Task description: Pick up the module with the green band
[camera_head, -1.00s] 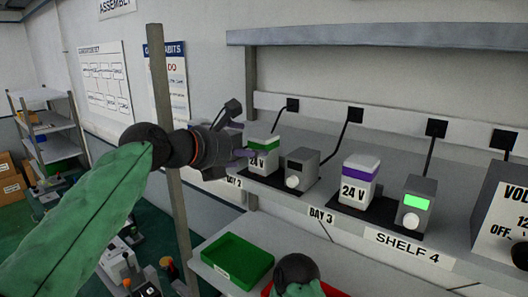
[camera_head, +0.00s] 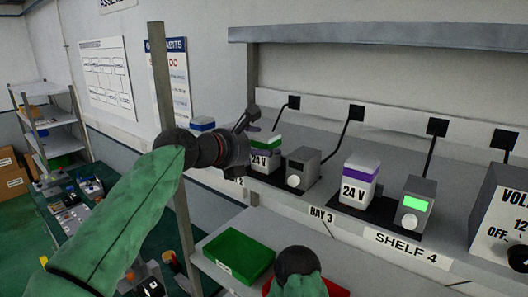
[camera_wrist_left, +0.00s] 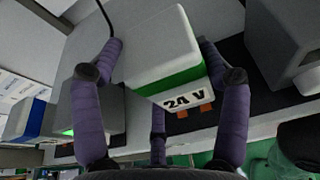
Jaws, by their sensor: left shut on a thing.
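The module with the green band (camera_head: 266,152) is a white block with a "24 V" label, on the shelf left of a grey meter box. It also shows in the left wrist view (camera_wrist_left: 168,52), between the purple fingers, with orange parts at its lower end. My left gripper (camera_head: 246,140) is at the module's left side in the head view and shut on it. The wrist view shows fingers on both sides and one below. I cannot tell whether the module is clear of its base. My right arm's dark joint shows low in the head view; its gripper does not.
A purple-band module (camera_head: 359,180) and a meter with a lit green screen (camera_head: 416,203) stand to the right. A blue-band module (camera_head: 202,124) is to the left. The grey meter box (camera_head: 302,168) is close by. A green tray (camera_head: 238,255) lies below; an upright post (camera_head: 172,100) stands left.

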